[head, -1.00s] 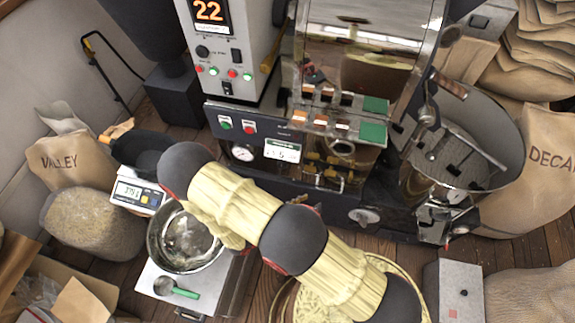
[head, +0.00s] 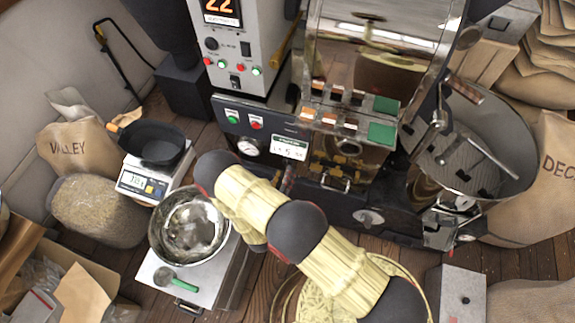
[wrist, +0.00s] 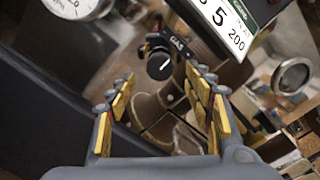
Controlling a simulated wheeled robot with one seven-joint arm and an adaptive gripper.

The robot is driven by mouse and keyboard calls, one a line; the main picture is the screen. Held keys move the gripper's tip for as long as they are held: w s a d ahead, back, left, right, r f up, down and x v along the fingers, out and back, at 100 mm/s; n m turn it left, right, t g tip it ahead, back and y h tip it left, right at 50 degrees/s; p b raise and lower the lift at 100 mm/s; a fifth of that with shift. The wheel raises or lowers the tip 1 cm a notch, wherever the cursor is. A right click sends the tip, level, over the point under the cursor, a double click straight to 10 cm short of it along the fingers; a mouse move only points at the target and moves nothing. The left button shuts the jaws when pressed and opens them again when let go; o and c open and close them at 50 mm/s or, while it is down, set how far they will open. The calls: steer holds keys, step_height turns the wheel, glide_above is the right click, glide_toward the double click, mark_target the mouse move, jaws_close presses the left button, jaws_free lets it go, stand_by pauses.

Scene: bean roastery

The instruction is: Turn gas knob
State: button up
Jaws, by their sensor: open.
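The gas knob (wrist: 160,66) shows in the wrist view as a small round black knob with a white pointer line, next to a "GAS" label (wrist: 179,47). My gripper (wrist: 163,82) is open, with one yellow-padded finger at left and one at right. The knob appears between and slightly beyond the fingertips, and nothing is held. I cannot tell the exact gap in depth.
A dial gauge (head: 248,147) and a white label plate (head: 289,148) sit on the panel close to the arm. A steel bowl (head: 168,260), a scale (head: 142,184) with a black pan (head: 160,148), and a cooling drum (head: 515,190) stand around. Green and red buttons are above the gauge.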

mark_target(287, 164)
steer(key=shift+b+x, duration=0.5)
steer(key=shift+x, duration=1.95)
steer(key=c, duration=0.4)
steer(key=c, duration=0.7)
steer(key=shift+c, duration=0.3)
